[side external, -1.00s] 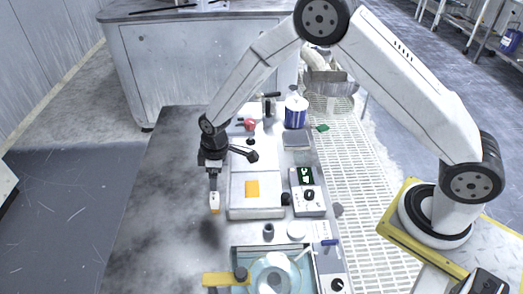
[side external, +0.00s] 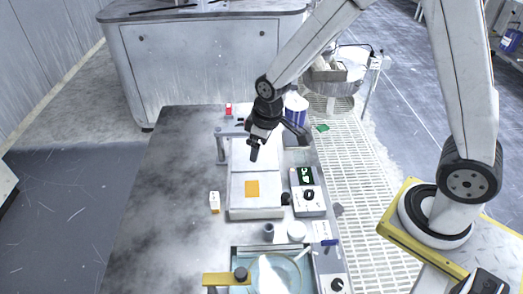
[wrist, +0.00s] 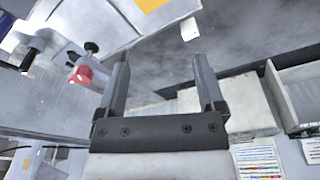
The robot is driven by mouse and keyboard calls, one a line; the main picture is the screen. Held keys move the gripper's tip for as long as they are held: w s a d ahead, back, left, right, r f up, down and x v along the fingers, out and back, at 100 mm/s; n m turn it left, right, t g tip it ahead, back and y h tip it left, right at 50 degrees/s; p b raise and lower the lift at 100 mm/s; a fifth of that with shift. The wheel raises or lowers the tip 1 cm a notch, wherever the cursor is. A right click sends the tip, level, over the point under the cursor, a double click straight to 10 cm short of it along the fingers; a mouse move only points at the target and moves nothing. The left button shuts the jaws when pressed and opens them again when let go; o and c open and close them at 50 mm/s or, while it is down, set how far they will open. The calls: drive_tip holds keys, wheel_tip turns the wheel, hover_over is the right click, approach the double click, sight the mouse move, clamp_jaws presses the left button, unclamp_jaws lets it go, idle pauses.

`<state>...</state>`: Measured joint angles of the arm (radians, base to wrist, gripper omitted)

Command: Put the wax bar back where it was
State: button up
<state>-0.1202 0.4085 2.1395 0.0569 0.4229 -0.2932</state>
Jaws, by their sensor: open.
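The wax bar, a small white block with an orange mark (side external: 214,202), stands on the dark mottled table left of the white flat unit. A small white block near the top of the wrist view (wrist: 189,28) looks like the same bar. My gripper (side external: 254,155) is open and raised over the back part of the white unit, behind and to the right of the bar, clear of it. In the wrist view its two fingers (wrist: 162,70) are spread with nothing between them.
The white unit (side external: 265,212) carries an orange square (side external: 252,189). Right of it is a control box with a green display (side external: 307,176). A blue-and-white tub (side external: 297,108) stands behind. A basin with a round platen (side external: 290,275) lies in front. The table's left side is clear.

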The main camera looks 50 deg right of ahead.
drive_tip(key=s+d+r+m, duration=0.1)
drive_tip(key=s+d+m, duration=0.1)
drive_tip(key=s, duration=0.3)
drive_tip(key=s+d+r+m, duration=0.2)
drive_tip(key=s+d, duration=0.1)
drive_tip(key=s, duration=0.3)
drive_tip(key=shift+s+r+t+h, duration=0.2)
drive_tip(key=shift+r+t+h, duration=0.1)
